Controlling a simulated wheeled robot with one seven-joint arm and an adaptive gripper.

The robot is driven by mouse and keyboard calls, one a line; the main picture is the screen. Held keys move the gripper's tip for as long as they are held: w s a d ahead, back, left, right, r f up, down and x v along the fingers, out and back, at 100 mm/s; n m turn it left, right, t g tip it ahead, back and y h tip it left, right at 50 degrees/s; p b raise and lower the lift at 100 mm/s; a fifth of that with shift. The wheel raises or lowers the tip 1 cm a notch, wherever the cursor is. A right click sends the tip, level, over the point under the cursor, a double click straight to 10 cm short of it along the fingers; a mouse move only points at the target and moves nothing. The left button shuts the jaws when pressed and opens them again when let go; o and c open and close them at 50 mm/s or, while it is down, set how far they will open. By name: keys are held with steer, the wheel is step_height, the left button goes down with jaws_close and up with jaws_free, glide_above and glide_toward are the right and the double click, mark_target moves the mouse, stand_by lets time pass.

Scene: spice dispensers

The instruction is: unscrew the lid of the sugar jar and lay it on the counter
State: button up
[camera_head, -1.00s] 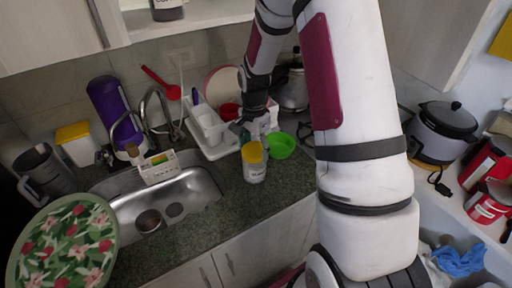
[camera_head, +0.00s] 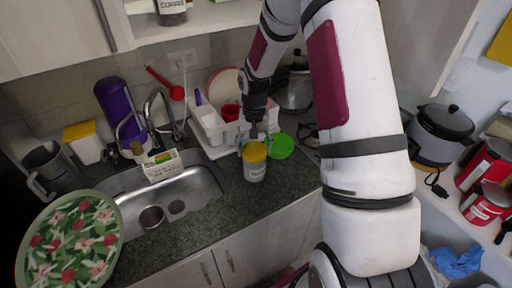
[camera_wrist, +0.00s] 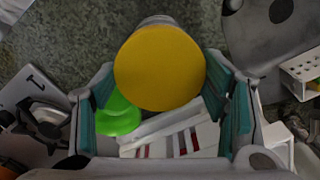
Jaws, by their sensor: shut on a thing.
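The sugar jar (camera_head: 255,173) stands upright on the dark counter, right of the sink. It is clear with a pale label that I cannot read. Its yellow lid (camera_head: 254,151) sits on top, and in the wrist view the lid's round top (camera_wrist: 160,68) faces the camera. My gripper (camera_head: 254,143) is over the jar from behind and above. Its teal-padded fingers stand on both sides of the lid, shut on it. The exact contact is hard to see. The jar's body is mostly hidden under the lid in the wrist view.
A green bowl (camera_head: 281,146) is close to the jar's right. A white dish rack (camera_head: 211,124) stands behind it, and the sink (camera_head: 190,196) is to the left. Counter (camera_head: 228,208) in front and left of the jar is clear. A cooker (camera_head: 443,132) stands at the right.

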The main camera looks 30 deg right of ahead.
steer(key=shift+s+n, duration=0.1)
steer(key=shift+n, duration=0.5)
steer(key=n, duration=0.3)
steer(key=shift+p, duration=0.35)
steer(key=n, duration=0.4)
steer(key=shift+p, duration=0.3)
steer(key=shift+n, duration=1.1)
